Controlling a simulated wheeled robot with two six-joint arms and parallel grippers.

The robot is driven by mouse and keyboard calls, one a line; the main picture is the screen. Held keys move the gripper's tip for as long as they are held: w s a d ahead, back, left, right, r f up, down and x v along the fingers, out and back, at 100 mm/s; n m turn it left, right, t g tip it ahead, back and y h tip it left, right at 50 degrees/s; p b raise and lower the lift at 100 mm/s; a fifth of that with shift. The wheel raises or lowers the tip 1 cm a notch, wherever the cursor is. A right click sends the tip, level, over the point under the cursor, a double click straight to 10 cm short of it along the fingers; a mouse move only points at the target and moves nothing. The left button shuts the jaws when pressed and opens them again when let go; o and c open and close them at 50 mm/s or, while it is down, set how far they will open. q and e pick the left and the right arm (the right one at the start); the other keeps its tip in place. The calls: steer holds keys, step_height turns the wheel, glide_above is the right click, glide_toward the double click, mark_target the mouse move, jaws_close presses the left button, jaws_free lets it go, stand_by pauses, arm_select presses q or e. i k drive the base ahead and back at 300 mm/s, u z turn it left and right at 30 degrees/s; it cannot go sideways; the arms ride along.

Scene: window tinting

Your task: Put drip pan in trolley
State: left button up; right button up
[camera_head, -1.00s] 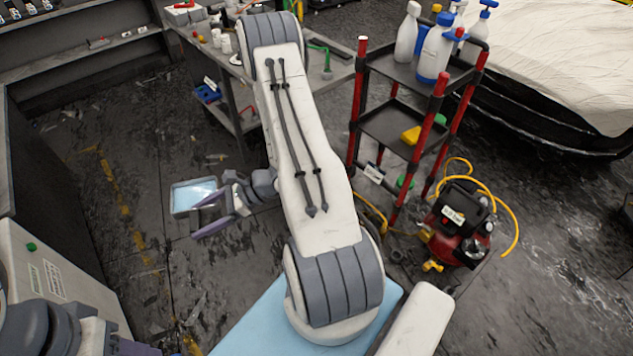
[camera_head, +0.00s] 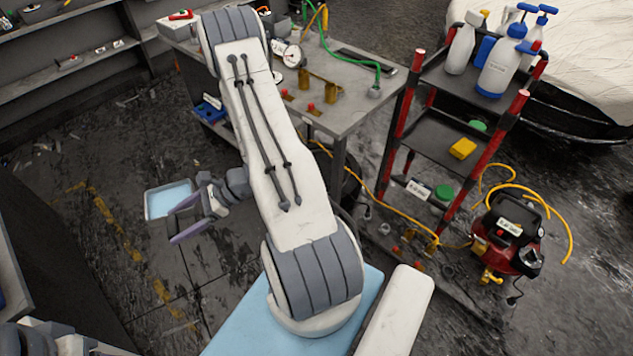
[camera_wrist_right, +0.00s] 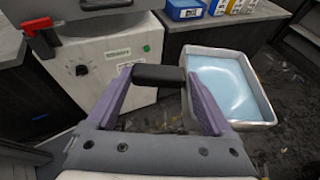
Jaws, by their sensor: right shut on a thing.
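The drip pan (camera_head: 150,205) is a shallow silver-rimmed tray with pale blue inside. In the head view it is at the left, above the dark floor. It also shows in the right wrist view (camera_wrist_right: 273,122), just right of the fingers. My right gripper (camera_head: 180,220) is at the pan's right side. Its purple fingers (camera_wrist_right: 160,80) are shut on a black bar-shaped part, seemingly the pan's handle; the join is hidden. The trolley (camera_head: 507,128), with red-and-black posts and dark shelves, stands at the right, well apart from the pan. My left gripper is out of frame.
Spray bottles (camera_head: 497,68) fill the trolley's top shelf. A yellow block (camera_head: 462,148) lies on its middle shelf. A grey workbench (camera_head: 345,105) stands left of the trolley. A red compressor (camera_head: 508,238) with yellow hose sits on the floor at right.

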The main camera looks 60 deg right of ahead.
mark_target(402, 202)
steer(key=z, duration=0.7)
steer(key=i, duration=0.9)
steer(key=z, duration=1.15)
steer(key=i, duration=0.2)
steer(key=z, duration=0.15)
